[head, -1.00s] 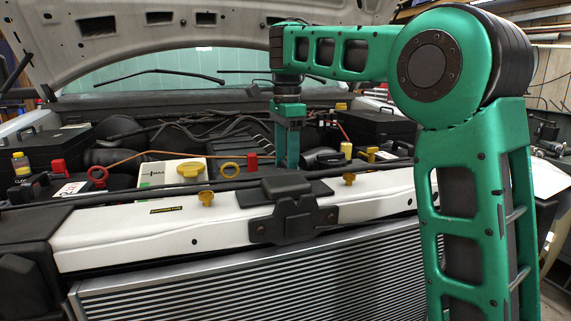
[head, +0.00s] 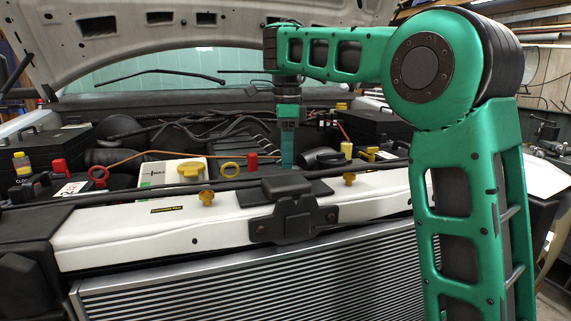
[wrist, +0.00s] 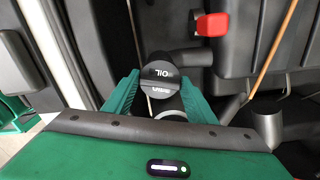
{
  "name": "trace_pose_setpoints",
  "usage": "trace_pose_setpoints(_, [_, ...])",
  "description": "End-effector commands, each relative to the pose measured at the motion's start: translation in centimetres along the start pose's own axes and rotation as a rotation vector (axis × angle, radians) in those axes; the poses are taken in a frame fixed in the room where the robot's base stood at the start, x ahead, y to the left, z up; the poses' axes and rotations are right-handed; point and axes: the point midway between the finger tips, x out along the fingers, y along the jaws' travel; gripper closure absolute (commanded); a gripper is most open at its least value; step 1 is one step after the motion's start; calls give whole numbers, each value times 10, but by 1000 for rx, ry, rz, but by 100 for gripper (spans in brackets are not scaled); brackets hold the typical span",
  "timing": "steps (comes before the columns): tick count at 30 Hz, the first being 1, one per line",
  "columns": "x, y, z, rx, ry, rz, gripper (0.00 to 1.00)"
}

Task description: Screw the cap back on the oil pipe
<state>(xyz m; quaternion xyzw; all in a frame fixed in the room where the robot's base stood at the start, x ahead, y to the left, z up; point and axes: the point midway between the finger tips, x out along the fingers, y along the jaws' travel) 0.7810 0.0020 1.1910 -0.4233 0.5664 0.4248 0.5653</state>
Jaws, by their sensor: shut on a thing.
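My gripper (head: 288,158) points straight down into the engine bay in the head view, behind the white front panel. In the wrist view its two green fingers (wrist: 158,100) are shut on the black oil cap (wrist: 160,76), which has a raised grip bar and "OIL" lettering. A pale round rim (wrist: 172,115) shows just under the cap, probably the oil pipe's mouth. I cannot tell whether cap and pipe touch. In the head view the cap and pipe are hidden by the fingers and the front parts.
The white front panel (head: 130,232) and a black bar lie in front. A thin brown cable (wrist: 275,50) runs at the right in the wrist view. The raised hood (head: 200,45) hangs overhead.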

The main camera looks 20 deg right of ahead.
Motion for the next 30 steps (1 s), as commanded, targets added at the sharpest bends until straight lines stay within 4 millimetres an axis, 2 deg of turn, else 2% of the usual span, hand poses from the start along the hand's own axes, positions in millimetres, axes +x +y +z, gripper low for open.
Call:
trace_pose_setpoints(15, [0, -2, 1, 913, -2, -8, 78])
trace_pose_setpoints(19, [0, -3, 0, 1015, -3, -8, 78])
trace_pose_setpoints(25, [0, -3, -1, 1020, -3, -8, 78])
trace_pose_setpoints(26, [0, -3, -1, 1020, -3, -8, 46])
trace_pose_setpoints(28, [0, -2, -1, 1019, -3, -8, 30])
trace_pose_setpoints(30, [0, -2, -1, 1019, -3, -6, 27])
